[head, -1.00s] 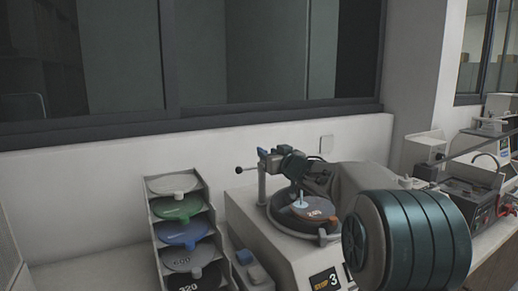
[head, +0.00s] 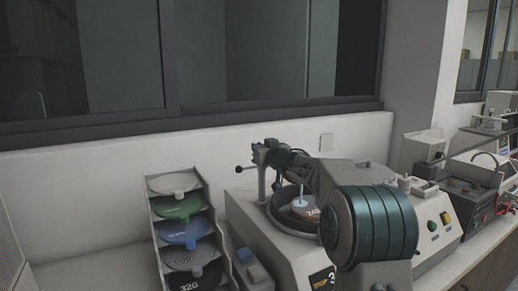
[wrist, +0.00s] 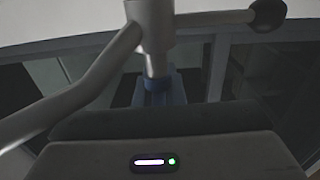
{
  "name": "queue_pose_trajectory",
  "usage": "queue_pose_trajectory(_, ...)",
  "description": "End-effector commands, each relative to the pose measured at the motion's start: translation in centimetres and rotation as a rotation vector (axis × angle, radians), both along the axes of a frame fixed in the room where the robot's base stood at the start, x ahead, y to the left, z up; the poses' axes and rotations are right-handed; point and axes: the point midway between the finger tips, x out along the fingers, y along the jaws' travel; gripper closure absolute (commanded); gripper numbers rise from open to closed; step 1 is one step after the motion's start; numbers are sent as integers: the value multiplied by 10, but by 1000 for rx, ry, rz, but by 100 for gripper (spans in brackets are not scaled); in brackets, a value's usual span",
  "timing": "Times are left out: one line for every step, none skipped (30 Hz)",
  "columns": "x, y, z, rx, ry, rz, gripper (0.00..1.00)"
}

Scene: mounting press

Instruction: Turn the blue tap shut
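The blue tap (wrist: 152,92) sits at the end of a grey post in the wrist view, right in front of my gripper's dark body. In the head view my gripper (head: 264,152) is at the top of the grey post (head: 262,184), beside the polishing machine's bowl. The tap is mostly covered by my gripper there. The fingers are not clear in either view, so I cannot tell whether they grip the tap. A pale blue stream (head: 302,194) runs down onto the disc (head: 306,212) in the bowl.
A side lever ends in a black knob (wrist: 268,15). A rack of coloured discs (head: 180,208) stands left of the machine (head: 262,236). The window wall is close behind.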

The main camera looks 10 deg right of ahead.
Motion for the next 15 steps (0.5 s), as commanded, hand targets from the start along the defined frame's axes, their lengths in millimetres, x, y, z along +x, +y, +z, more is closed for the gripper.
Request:
queue_pose_trajectory(0, 0, -1, -1, 2, -1, 100)
queue_pose_trajectory(0, 0, -1, -1, 2, -1, 100)
queue_pose_trajectory(0, 0, -1, -1, 2, -1, 100)
queue_pose_trajectory(0, 0, -1, -1, 2, -1, 100)
queue_pose_trajectory(0, 0, -1, -1, 3, -1, 100)
queue_pose_trajectory(0, 0, -2, -1, 3, -2, 100)
queue_pose_trajectory(0, 0, -2, -1, 3, -2, 100)
queue_pose_trajectory(0, 0, -2, -1, 3, -4, 100)
queue_pose_trajectory(0, 0, -3, -1, 3, -6, 100)
queue_pose_trajectory(0, 0, -3, -1, 3, -9, 100)
queue_pose_trajectory(0, 0, -4, -1, 2, -12, 100)
queue_pose_trajectory(0, 0, -4, -2, 3, -19, 100)
queue_pose_trajectory(0, 0, -5, -2, 3, -25, 100)
queue_pose_trajectory(0, 0, -6, -2, 3, -31, 100)
queue_pose_trajectory(0, 0, -6, -2, 2, -42, 100)
